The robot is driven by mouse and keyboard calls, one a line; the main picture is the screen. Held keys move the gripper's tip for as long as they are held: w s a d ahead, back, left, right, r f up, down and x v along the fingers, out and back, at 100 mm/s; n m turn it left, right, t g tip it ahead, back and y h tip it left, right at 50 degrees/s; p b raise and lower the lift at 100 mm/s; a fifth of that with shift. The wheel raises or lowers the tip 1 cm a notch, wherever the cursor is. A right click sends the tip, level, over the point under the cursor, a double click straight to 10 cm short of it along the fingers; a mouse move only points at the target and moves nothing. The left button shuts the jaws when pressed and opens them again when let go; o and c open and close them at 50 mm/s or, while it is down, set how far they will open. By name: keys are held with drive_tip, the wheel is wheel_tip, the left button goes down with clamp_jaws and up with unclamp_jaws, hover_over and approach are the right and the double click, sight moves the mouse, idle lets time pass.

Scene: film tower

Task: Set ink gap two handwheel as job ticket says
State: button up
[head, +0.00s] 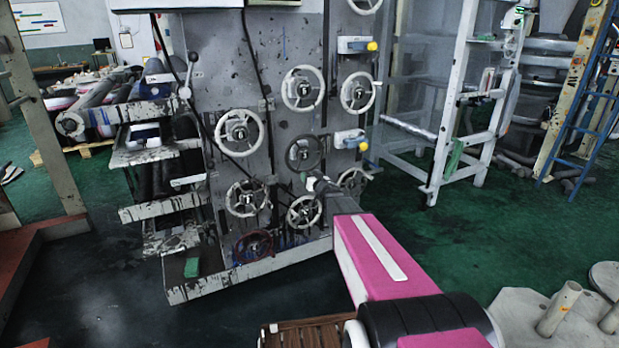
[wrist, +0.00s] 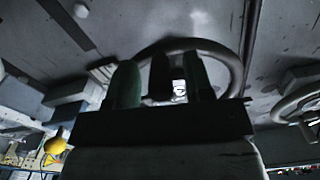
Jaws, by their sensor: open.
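My gripper (head: 311,180) reaches the grey machine panel, just below a dark handwheel (head: 304,153). In the wrist view, my gripper (wrist: 160,83) has its two green fingers apart, in front of a dark handwheel rim (wrist: 222,50). A dark part shows between the fingers; I cannot tell if it is touched. Several pale handwheels are on the panel, including one at upper left (head: 239,132) and one below my gripper (head: 304,211). A red handwheel (head: 253,246) is at the lower left. No readable label shows which wheel is ink gap two, and no job ticket can be made out.
Yellow knobs (head: 362,146) stick out on boxes right of the dark wheel. Rollers and shelves (head: 160,150) are on the machine's left side. A white frame (head: 455,110) and a blue ladder (head: 590,110) stand at right. Green floor (head: 420,235) is clear between.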

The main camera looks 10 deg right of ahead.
sight(290, 167)
drive_tip(key=shift+w, duration=0.1)
clamp_jaws()
drive_tip(key=shift+a, duration=0.15)
drive_tip(key=a+r+m, duration=0.1)
drive_tip(key=a+m, duration=0.1)
drive_tip(key=m, duration=0.1)
drive_tip(key=s+a+m, duration=0.1)
drive_tip(key=a+m, duration=0.1)
drive_tip(key=m, duration=0.1)
drive_tip(key=s+a+r+m, duration=0.1)
drive_tip(key=a+m, duration=0.1)
drive_tip(key=m, duration=0.1)
drive_tip(key=shift+r, duration=0.3)
drive_tip(key=shift+s+a+r+m, duration=0.1)
drive_tip(key=shift+a+r+m, duration=0.3)
drive_tip(key=shift+m, duration=0.45)
drive_tip(key=shift+s+a+r+m, duration=0.15)
drive_tip(key=shift+r+m, duration=0.3)
drive_tip(key=shift+m, duration=0.4)
drive_tip(key=shift+w, duration=0.1)
